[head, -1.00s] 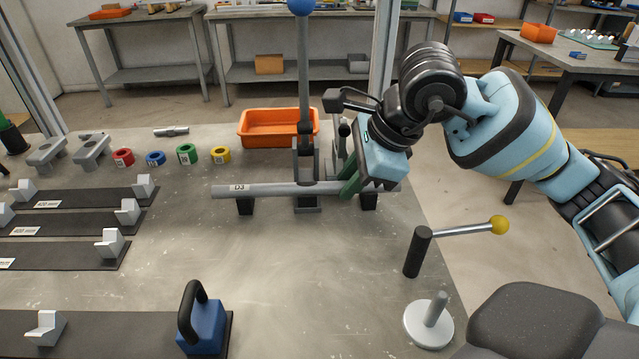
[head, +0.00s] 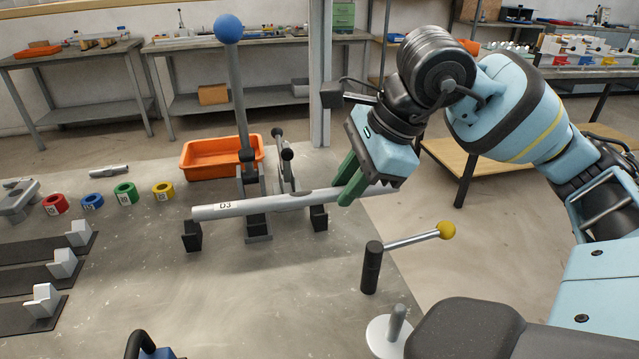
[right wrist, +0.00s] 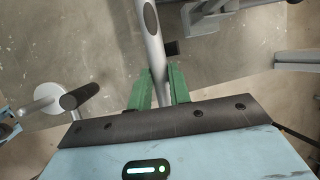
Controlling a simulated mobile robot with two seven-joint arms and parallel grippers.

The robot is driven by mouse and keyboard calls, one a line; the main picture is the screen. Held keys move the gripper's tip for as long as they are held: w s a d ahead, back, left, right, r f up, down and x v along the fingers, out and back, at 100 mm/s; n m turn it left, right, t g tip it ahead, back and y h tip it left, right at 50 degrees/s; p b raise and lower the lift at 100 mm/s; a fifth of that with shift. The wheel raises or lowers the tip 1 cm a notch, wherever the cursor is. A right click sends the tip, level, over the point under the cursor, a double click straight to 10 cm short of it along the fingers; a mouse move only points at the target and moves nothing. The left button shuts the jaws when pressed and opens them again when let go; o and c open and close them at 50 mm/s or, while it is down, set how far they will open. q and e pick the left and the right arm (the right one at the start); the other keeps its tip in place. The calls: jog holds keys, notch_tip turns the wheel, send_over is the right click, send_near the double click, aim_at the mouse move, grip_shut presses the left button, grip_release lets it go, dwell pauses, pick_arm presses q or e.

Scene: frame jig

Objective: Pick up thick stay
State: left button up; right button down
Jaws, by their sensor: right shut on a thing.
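The thick stay, taken here to be the grey round bar marked D3 (head: 272,204), lies across the head view above the bench. My right gripper (head: 350,180) has its green fingers shut on this bar near its right end. In the right wrist view the bar (right wrist: 155,50) runs away from between the fingers (right wrist: 158,88). Two black support blocks (head: 192,238) show below the bar, which looks raised off them and shifted right. The gripped stretch is partly hidden by the fingers. My left gripper is not in view.
A clamp post with a blue ball (head: 229,29) stands close by the bar. An orange bin (head: 215,157) is behind. A black post with a yellow-knobbed lever (head: 445,230) stands at the front right. Coloured rings (head: 124,194) lie at left.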

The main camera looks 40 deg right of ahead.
jog(key=shift+s+d+b, duration=0.8)
jog(key=shift+s+d, duration=0.1)
jog(key=shift+s, duration=0.1)
jog(key=shift+s+d+b, duration=0.2)
jog(key=shift+s+b, duration=0.2)
jog(key=shift+b, duration=0.2)
jog(key=shift+s+d+b, duration=0.4)
jog(key=shift+s+b, duration=0.05)
jog(key=shift+b, duration=0.35)
jog(key=s+d+b, duration=0.1)
jog(key=s+d+r+b, duration=0.1)
jog(key=s, duration=0.1)
jog(key=shift+s+d, duration=0.1)
